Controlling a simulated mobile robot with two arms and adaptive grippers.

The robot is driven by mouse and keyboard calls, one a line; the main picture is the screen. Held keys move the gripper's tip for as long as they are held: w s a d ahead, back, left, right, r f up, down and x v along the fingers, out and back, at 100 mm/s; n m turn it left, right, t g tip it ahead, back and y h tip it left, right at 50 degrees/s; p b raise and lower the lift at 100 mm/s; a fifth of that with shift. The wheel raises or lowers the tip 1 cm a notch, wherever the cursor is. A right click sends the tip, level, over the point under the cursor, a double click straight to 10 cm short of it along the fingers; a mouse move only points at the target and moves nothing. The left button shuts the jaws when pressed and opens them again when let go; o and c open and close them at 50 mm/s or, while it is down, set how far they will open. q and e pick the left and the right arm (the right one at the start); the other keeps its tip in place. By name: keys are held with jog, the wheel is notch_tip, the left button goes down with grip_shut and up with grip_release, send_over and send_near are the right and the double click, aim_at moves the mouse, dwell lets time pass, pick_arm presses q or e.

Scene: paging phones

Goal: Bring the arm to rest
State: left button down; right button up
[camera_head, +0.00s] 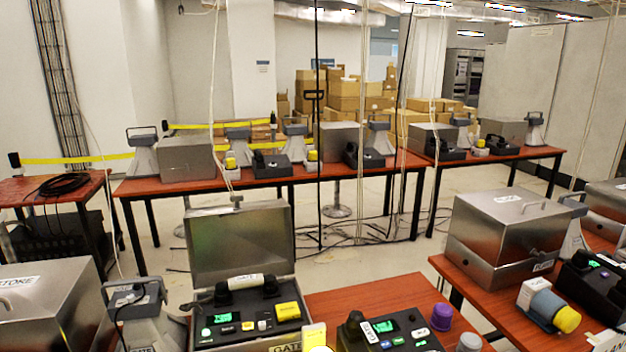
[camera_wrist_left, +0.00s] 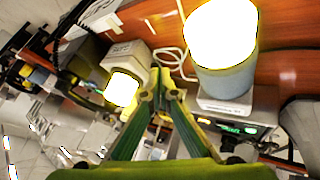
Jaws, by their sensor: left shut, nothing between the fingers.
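My left gripper (camera_wrist_left: 160,85) shows in the left wrist view with its green and yellow fingers together and nothing between them. It is close to a brightly glowing cylinder (camera_wrist_left: 221,35) on a grey base, at the right of the fingers, and a smaller glowing yellow-white lamp (camera_wrist_left: 122,89) at the left. I cannot tell whether the fingers touch anything. No gripper is clearly visible in the head view. My right gripper is in neither view.
An open metal case (camera_head: 240,243) with a handset (camera_head: 247,284) stands at the near left. A red-brown table (camera_head: 365,290) holds a dark phone unit (camera_head: 400,330) at the front. Metal boxes (camera_head: 510,235) stand at the right.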

pick_arm(q)
jog(key=s+d+f+m+g+y, duration=0.1)
jog(key=s+d+f, duration=0.1)
jog(key=s, duration=1)
jog(key=s+a+r+g+y, duration=0.1)
jog(key=s+a+y, duration=0.1)
jog(key=s+a, duration=0.45)
jog(key=s+a+r+y, duration=0.2)
jog(key=s+a, duration=0.1)
jog(key=s, duration=0.7)
notch_tip(320, 180, down, 28)
jog(key=s+g, duration=0.2)
jog(key=s+a+f+g, duration=0.1)
jog(key=s+a+f, duration=0.2)
jog(key=s+f, duration=1.2)
jog(key=shift+s+m, duration=0.3)
jog(key=shift+s, duration=0.7)
